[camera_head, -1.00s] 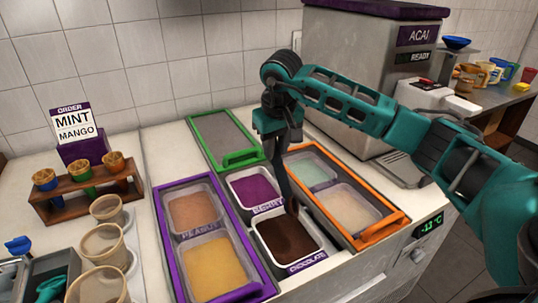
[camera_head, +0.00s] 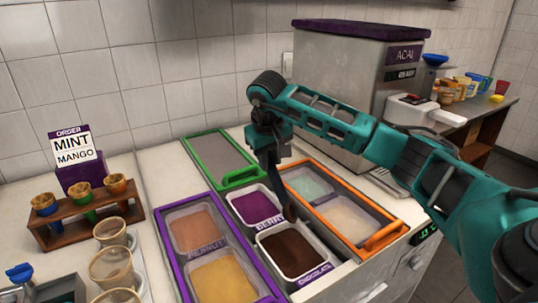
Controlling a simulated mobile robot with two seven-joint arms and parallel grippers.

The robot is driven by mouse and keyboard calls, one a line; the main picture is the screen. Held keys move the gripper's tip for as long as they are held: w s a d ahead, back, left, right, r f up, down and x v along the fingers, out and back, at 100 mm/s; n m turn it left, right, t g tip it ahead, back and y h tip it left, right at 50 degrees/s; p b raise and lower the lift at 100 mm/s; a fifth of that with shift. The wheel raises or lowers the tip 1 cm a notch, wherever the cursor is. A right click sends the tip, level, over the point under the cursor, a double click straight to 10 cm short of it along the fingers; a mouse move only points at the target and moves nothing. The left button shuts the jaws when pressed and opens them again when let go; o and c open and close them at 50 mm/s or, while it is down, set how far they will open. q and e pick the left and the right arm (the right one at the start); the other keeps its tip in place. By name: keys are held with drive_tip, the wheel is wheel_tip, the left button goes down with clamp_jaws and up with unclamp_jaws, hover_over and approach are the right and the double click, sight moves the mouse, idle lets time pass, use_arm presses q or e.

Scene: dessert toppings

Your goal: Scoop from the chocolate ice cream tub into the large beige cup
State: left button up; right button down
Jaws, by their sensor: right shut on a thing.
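The chocolate tub (camera_head: 292,254), dark brown inside a pale rim, sits at the front of the counter below the purple berry tub (camera_head: 257,207). My right gripper (camera_head: 268,160) is above and behind it, shut on a dark scoop (camera_head: 284,196) that points down. The scoop's lower end is at the back edge of the chocolate tub; whether it touches the ice cream I cannot tell. Beige cups stand at lower left: a back one (camera_head: 111,233), a middle one (camera_head: 112,266) and a front one (camera_head: 118,296), cut off by the picture edge. My left gripper is out of view.
A purple-framed tray (camera_head: 172,262) holds two tubs left of the chocolate; an orange-framed tray (camera_head: 382,237) holds two at right. A green-framed tray (camera_head: 226,183) lies behind. A wooden cone rack (camera_head: 92,229), an order sign (camera_head: 74,150) and an acai machine (camera_head: 350,90) stand around.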

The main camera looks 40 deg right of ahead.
drive_tip(key=shift+f+b, duration=0.3)
drive_tip(key=shift+f, duration=1.6)
wheel_tip(320, 180, down, 3)
drive_tip(key=shift+r+b, duration=0.2)
drive_tip(key=shift+b, duration=0.95)
drive_tip(key=shift+s+a+f+b, duration=0.15)
drive_tip(key=shift+s+f+b, duration=0.15)
drive_tip(key=shift+s, duration=1.2)
drive_tip(key=shift+s+a+f+b, duration=0.2)
drive_tip(key=shift+s+f, duration=0.15)
drive_tip(key=shift+s, duration=1.1)
drive_tip(key=shift+s+a+f+b, duration=0.15)
drive_tip(key=shift+s+f+b, duration=0.15)
drive_tip(key=shift+s, duration=1.2)
drive_tip(key=shift+w+a+r+p, duration=0.1)
drive_tip(key=shift+w+p, duration=0.2)
drive_tip(key=shift+p, duration=0.25)
drive_tip(key=shift+w+a+g+h+p, duration=0.15)
drive_tip(key=shift+w+g+h+p, duration=0.15)
drive_tip(key=shift+w+g+p, duration=0.45)
drive_tip(key=shift+w+a+g+p, duration=0.15)
drive_tip(key=shift+w+g+p, duration=0.3)
drive_tip(key=shift+p, duration=0.25)
drive_tip(key=shift+w, duration=0.1)
wheel_tip(320, 180, up, 9)
hover_over(270, 174)
drive_tip(key=s+a, duration=0.1)
drive_tip(key=s, duration=0.2)
drive_tip(key=shift+w+r, duration=0.2)
